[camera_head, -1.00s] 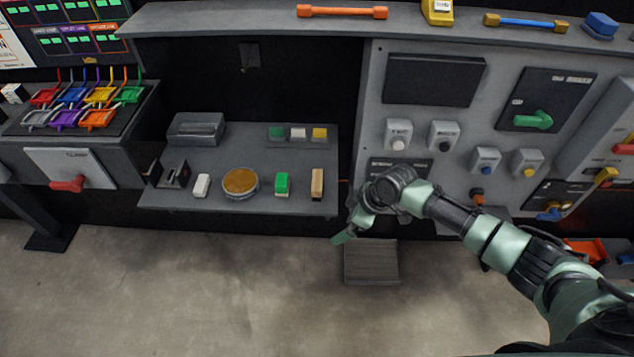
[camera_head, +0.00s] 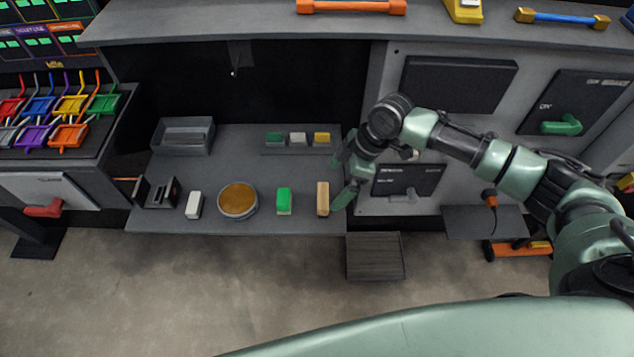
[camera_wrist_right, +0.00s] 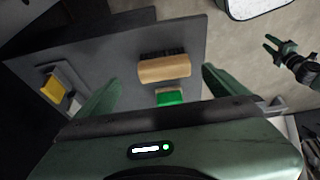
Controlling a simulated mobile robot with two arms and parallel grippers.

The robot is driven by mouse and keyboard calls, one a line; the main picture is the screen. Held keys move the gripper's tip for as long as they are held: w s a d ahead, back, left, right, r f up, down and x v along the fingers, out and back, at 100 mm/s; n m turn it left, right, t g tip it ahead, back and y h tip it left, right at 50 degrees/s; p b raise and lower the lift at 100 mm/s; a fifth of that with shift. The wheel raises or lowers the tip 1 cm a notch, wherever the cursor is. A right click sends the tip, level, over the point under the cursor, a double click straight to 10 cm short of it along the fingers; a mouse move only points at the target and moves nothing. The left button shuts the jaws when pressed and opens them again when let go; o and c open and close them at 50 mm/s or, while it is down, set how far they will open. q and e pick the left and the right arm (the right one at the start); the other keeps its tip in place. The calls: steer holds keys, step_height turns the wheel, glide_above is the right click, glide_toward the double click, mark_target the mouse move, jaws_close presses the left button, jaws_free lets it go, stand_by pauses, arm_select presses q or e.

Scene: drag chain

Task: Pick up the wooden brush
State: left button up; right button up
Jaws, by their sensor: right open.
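The wooden brush (camera_head: 322,198) stands near the right end of the grey shelf. In the right wrist view the brush (camera_wrist_right: 165,69) shows a light wooden body with dark bristles along one side. It appears between the open fingers, beyond their tips. My right gripper (camera_head: 342,180) is open and empty, just right of the brush in the head view. I cannot tell how large the gap is. My left gripper (camera_wrist_right: 279,47) shows small at the right of the wrist view, away from the shelf; its opening is unclear. It is outside the head view.
A green-and-white block (camera_head: 284,201) stands close left of the brush. Further left are a round brown-topped tin (camera_head: 238,200), a white block (camera_head: 194,205) and a dark holder (camera_head: 160,193). A grey bin (camera_head: 183,136) and several small coloured blocks are behind. An upper shelf (camera_head: 230,28) overhangs.

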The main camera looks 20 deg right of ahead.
mark_target(325, 196)
steer(key=shift+w+a+f, duration=0.1)
steer(key=shift+w+f, duration=0.15)
steer(key=shift+a+f, duration=0.2)
steer(key=shift+f, duration=0.15)
steer(key=shift+s+a+f+p, duration=0.2)
steer(key=shift+a+f+p, duration=0.2)
steer(key=shift+f+p, duration=0.1)
steer(key=shift+s+a+f+p, duration=0.2)
steer(key=shift+a+f+p, duration=0.2)
steer(key=shift+f, duration=0.1)
steer(key=x, duration=0.3)
steer(key=shift+w+r+p, duration=0.1)
steer(key=shift+p, duration=0.2)
steer(key=shift+w+a+f, duration=0.1)
steer(key=shift+f, duration=0.35)
steer(key=c, duration=1.4)
arm_select(q)
steer(key=shift+s+r, duration=0.45)
steer(key=shift+r, duration=0.2)
steer(key=shift+s+r, duration=0.45)
steer(key=shift+r, duration=0.15)
